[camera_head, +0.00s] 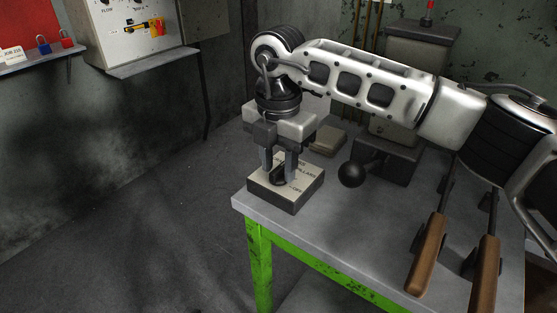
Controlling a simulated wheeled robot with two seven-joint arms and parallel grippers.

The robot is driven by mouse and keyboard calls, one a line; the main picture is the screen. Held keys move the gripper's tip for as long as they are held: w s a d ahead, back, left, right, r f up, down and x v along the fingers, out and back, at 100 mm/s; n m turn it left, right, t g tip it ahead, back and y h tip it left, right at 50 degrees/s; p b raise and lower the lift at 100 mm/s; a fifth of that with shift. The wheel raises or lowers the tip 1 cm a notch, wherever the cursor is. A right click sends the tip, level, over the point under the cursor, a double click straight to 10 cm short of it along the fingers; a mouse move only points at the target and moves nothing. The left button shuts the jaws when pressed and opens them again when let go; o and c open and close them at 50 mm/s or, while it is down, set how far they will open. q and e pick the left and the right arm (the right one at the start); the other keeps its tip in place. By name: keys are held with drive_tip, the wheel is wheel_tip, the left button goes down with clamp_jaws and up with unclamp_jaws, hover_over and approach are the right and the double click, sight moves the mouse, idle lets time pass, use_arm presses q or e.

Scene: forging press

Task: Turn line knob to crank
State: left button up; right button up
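The line knob (279,178) is a small dark knob on the pale, lettered top of a low box (287,199) at the table's near left corner. My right gripper (279,176) points straight down over this box. Its two grey fingers stand apart, one on each side of the knob, with their tips close to the plate. I cannot tell whether they press on the knob. The fingers hide part of the knob and of the lettering, so its setting is not readable. My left gripper is not in view.
A black ball-ended lever (352,174) stands right of the box, by a dark machine base (390,163). Wooden-handled tools (428,254) lie at the table's right. A wall panel (128,32) with a yellow-red handle and a shelf with padlocks (43,43) are at upper left.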

clamp_jaws()
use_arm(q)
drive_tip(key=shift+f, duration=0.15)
use_arm(e)
drive_tip(key=shift+n, duration=0.3)
drive_tip(key=shift+n+b, duration=0.3)
drive_tip(key=shift+n, duration=0.2)
drive_tip(key=n+b, duration=0.1)
drive_tip(key=n, duration=0.3)
drive_tip(key=shift+r+n, duration=0.1)
drive_tip(key=shift+n, duration=1.1)
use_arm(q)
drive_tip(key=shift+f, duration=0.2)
use_arm(e)
drive_tip(key=shift+n, duration=0.4)
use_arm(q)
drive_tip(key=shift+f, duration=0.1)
